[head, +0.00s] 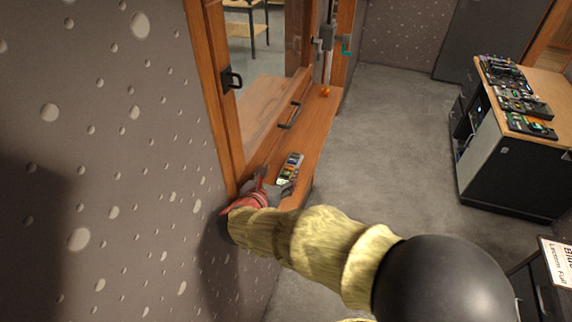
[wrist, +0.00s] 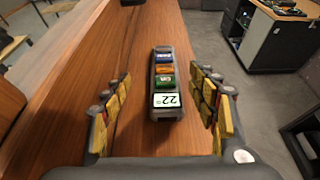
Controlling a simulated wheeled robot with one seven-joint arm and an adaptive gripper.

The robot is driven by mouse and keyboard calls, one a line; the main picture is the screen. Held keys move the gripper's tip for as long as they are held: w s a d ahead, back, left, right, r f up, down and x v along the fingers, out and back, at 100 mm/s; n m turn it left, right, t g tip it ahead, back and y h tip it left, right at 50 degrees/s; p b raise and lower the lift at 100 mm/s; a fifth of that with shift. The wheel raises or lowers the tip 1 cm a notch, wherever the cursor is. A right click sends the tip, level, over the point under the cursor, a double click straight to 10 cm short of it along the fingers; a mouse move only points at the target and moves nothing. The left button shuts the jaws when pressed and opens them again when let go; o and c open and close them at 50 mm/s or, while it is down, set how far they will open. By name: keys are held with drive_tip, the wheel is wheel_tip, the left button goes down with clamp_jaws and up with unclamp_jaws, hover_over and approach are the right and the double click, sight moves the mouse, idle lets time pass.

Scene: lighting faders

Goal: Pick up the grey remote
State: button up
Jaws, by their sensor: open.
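The grey remote (wrist: 164,110) lies on the wooden ledge, long and narrow. It has blue, orange and green buttons and a small white display reading 22. In the wrist view it sits between the two fingers of my open gripper (wrist: 162,112), a little ahead of them, with gaps on both sides. The head view shows the remote (head: 290,167) on the ledge just beyond my gripper (head: 280,184). Parts of my gripper are hidden there behind my own wrist and red parts.
The wooden ledge (head: 318,120) runs along a window with a black handle (head: 290,116). An orange object (head: 326,91) sits at its far end. A dotted wall (head: 110,150) stands close on the left. A console desk (head: 545,90) is across the open floor at right.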

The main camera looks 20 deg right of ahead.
sight(291, 163)
drive_tip(key=x, duration=0.7)
drive_tip(key=shift+d+f+b, duration=0.15)
drive_tip(key=shift+d+b, duration=0.2)
drive_tip(key=shift+d, duration=0.05)
drive_tip(key=shift+s, duration=0.1)
drive_tip(key=c, duration=1.3)
drive_tip(key=shift+c, duration=0.2)
